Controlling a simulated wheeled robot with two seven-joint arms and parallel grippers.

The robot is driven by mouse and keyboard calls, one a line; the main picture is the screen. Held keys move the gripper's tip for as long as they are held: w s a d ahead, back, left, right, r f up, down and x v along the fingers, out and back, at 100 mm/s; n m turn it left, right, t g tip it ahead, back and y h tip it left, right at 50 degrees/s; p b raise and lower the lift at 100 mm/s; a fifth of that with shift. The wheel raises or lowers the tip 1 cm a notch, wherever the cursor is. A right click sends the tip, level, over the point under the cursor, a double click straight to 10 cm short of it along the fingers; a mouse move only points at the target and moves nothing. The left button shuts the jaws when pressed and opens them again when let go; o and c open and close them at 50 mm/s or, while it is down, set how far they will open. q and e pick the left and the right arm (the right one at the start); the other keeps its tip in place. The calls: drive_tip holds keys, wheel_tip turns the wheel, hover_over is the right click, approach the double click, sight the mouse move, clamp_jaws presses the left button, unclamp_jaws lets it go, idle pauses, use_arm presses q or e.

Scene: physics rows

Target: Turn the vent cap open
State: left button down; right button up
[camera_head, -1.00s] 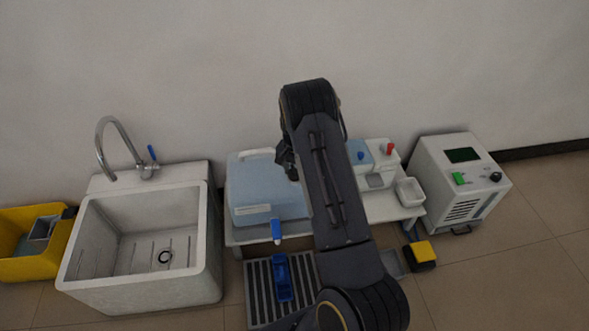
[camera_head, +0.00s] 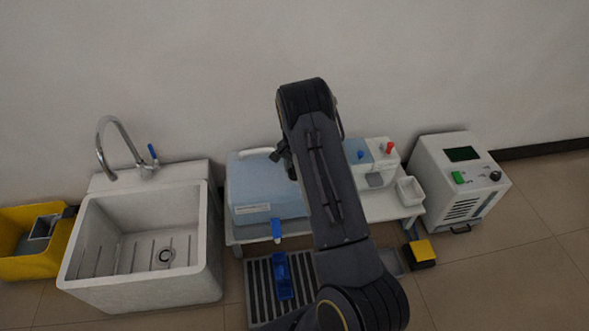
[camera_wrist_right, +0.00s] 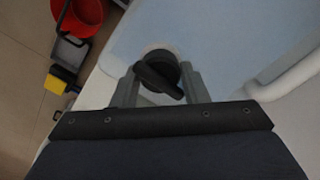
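The vent cap is a black round knob with a raised bar grip (camera_wrist_right: 158,76), in the right wrist view on the pale blue lid. Its bar lies slantwise between the two grey fingers of my right gripper (camera_wrist_right: 161,84). The fingers are apart, one on each side of the cap. I cannot tell whether they press on it. In the head view my right gripper (camera_head: 285,158) is at the pale blue box (camera_head: 268,188), partly hidden by my arm. The cap does not show clearly there. My left gripper is not in view.
A white bench (camera_head: 385,209) carries the box, a white device with blue and red knobs (camera_head: 380,160) and a small white tray (camera_head: 410,190). A sink (camera_head: 145,235) stands left, a grey machine (camera_head: 460,180) right. A blue-handled tap (camera_head: 277,229) juts from the box front.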

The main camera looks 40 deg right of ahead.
drive_tip(key=o, duration=0.4)
drive_tip(key=shift+r, duration=0.1)
wheel_tip(320, 180, up, 7)
drive_tip(key=shift+f+p, duration=0.1)
drive_tip(key=shift+p, duration=0.8)
drive_tip(key=shift+r, duration=0.45)
